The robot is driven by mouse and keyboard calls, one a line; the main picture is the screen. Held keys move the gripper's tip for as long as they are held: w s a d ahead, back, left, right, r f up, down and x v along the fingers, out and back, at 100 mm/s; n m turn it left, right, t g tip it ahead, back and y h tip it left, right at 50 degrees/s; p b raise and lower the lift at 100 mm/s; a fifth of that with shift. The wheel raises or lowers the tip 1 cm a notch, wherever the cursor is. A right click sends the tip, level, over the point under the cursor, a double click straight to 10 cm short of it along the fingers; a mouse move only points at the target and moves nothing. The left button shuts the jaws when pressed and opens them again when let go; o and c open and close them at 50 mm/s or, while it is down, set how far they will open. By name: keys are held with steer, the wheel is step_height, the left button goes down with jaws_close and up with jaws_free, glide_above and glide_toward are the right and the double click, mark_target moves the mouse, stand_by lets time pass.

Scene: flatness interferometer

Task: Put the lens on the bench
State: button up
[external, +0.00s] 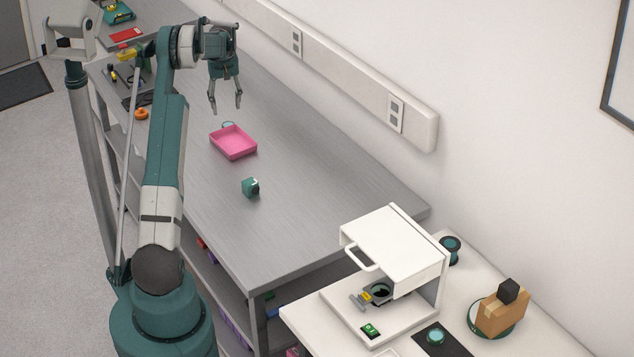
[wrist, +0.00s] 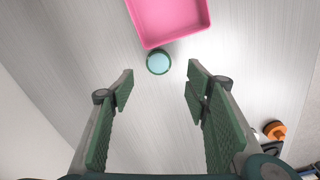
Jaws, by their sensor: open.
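The lens (wrist: 159,62), a pale blue disc with a dark green rim, lies flat on the grey bench (external: 310,185). It is close beside the pink tray (wrist: 168,15), outside it. In the external view the lens (external: 228,125) shows only partly, behind the far edge of the pink tray (external: 233,142). My gripper (external: 226,102) is open and empty, pointing down above the bench near the lens. In the wrist view the lens appears just beyond the gap between my fingertips (wrist: 161,76), and nothing is between the fingers.
A small green block (external: 251,187) stands on the bench. A white instrument with a raised cover (external: 393,240) is on a white table at lower right, near a cardboard box (external: 502,312) and a round blue-green piece (external: 437,338). An orange item (wrist: 274,130) lies to one side.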

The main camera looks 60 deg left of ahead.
mark_target(233, 126)
steer(key=shift+f, duration=1.3)
steer(key=shift+w+f, duration=0.15)
steer(key=shift+f, duration=2.45)
steer(key=c, duration=1)
steer(key=shift+c, duration=0.2)
step_height(233, 126, up, 10)
steer(key=shift+d, duration=0.15)
